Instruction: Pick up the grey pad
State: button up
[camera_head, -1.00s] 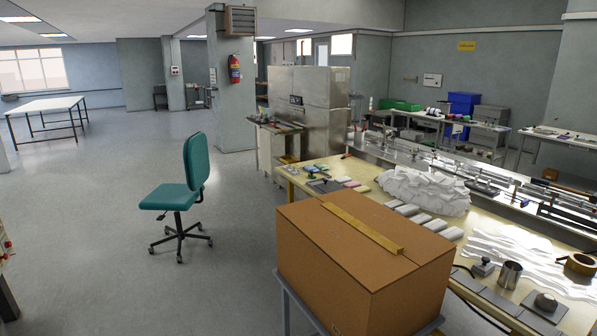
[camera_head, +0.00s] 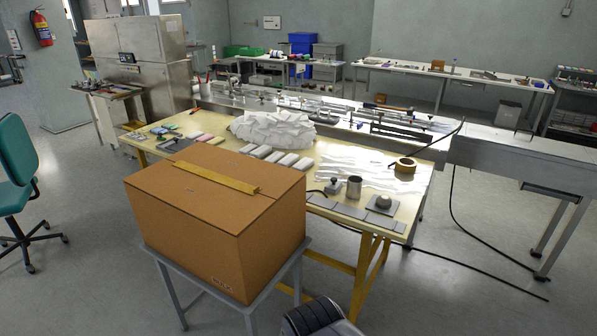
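Several flat grey pads (camera_head: 352,211) lie in a row along the front edge of the yellow-topped worktable, right of the cardboard box. At the right end of the row, a grey square plate (camera_head: 384,205) bears a rounded grey-green lump. The pads look flat on the table; I cannot tell which single one is meant. No gripper fingers show in this view. A dark rounded part at the bottom edge looks like part of my own arm.
A large closed cardboard box (camera_head: 205,222) on a grey stand hides part of the worktable (camera_head: 418,190). A metal cup (camera_head: 355,186), a tape roll (camera_head: 403,165) and a white pile (camera_head: 272,131) are on the table. Cables cross the floor at right; a teal chair (camera_head: 15,165) stands left.

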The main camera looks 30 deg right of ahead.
aim_at(333, 187)
jog(key=i+l+z, duration=0.15)
jog(key=i+l, duration=0.35)
jog(key=i+l+z, duration=0.15)
jog(key=i+l, duration=0.3)
jog(key=i, duration=0.15)
jog(key=i+l+z, duration=0.15)
jog(key=i+l, duration=0.25)
jog(key=i, duration=0.15)
